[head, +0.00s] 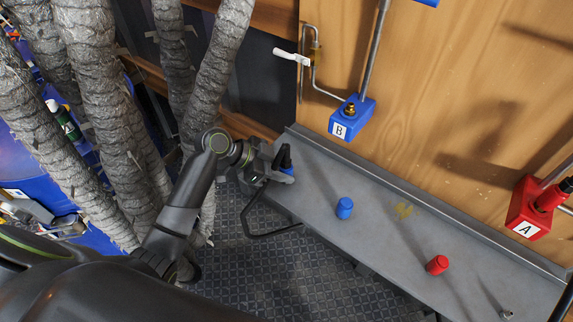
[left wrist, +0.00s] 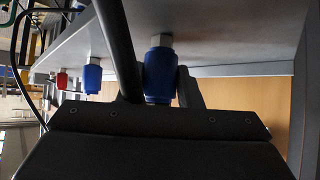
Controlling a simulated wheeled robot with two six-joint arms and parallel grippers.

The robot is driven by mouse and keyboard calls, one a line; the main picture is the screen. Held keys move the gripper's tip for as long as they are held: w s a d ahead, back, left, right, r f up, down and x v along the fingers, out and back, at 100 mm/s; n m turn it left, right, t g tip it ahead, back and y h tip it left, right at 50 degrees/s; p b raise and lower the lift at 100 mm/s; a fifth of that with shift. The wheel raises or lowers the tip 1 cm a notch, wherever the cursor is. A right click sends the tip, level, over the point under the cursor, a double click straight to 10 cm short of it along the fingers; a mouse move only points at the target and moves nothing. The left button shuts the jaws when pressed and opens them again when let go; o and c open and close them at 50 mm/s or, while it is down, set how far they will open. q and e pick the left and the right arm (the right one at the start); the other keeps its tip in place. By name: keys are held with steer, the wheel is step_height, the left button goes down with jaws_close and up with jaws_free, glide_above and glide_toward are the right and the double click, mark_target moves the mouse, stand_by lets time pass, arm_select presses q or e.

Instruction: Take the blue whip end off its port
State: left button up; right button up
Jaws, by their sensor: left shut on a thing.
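My left gripper (head: 283,163) is at the left end of a grey metal shelf, shut on the blue whip end (head: 288,171). Its dark fingers hide most of the whip end in the head view. In the left wrist view the blue whip end (left wrist: 158,75) stands between the two fingers of my left gripper (left wrist: 158,88). A silver fitting (left wrist: 161,40) at its far end meets the grey shelf surface. I cannot tell whether it is still seated there. I do not make out my right gripper.
The grey shelf (head: 380,205) also carries a blue cap (head: 344,208), a red cap (head: 437,265) and a small metal fitting (head: 507,313). A blue block marked B (head: 352,117) and a red block marked A (head: 527,208) are by the wooden wall. Thick grey hoses (head: 105,100) hang at left.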

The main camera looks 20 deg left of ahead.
mark_target(283, 166)
arm_select(q)
steer(key=shift+r, duration=0.2)
jaws_close()
steer(key=shift+r+p, duration=2.8)
steer(key=shift+r, duration=0.45)
steer(key=w+d+r+p, duration=0.4)
steer(key=d+r, duration=0.2)
steer(key=r, duration=0.5)
steer(key=w+d+r+p, duration=0.4)
steer(key=d+r, duration=0.2)
steer(key=r, duration=0.5)
steer(key=shift+r, duration=0.4)
